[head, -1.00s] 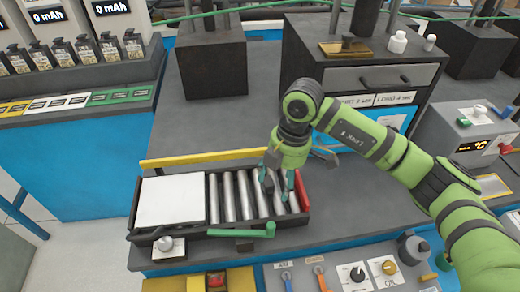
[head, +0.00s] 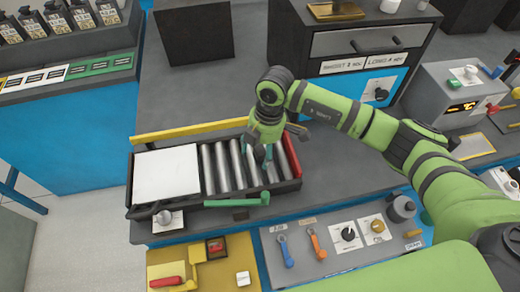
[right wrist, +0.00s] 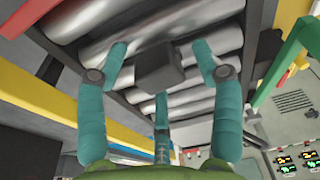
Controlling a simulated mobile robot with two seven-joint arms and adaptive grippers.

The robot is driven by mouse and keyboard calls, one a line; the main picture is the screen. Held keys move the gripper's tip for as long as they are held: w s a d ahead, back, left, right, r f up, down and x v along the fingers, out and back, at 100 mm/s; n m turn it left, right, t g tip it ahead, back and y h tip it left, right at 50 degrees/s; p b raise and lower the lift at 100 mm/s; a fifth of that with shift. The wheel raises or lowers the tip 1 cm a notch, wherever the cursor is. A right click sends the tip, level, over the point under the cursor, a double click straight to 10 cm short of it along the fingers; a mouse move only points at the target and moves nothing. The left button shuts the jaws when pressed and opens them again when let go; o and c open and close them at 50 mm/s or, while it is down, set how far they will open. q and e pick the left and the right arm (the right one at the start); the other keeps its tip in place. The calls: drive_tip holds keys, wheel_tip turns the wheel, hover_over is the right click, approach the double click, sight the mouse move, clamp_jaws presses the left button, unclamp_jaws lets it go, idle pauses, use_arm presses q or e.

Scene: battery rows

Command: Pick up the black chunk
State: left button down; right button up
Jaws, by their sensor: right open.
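The black chunk (right wrist: 158,68) is a small dark block. In the right wrist view it lies over the silver rollers of the roller tray, between the fingers of my right gripper (right wrist: 160,62). The fingers are spread, with gaps to the chunk's left and right sides; a third finger is below it in the picture. In the head view my right gripper (head: 260,162) points down over the right part of the rollers (head: 222,166). There the chunk is hidden behind the gripper. My left gripper is not in view.
The tray has a yellow rail (head: 190,132) behind, a red end piece (head: 298,157) at right and a green handle (head: 237,201) in front. A white plate (head: 167,173) covers its left part. A drawer unit (head: 350,40) stands behind.

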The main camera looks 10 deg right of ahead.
drive_tip(key=c, duration=1.2)
drive_tip(key=o, duration=1.2)
drive_tip(key=shift+r, duration=0.1)
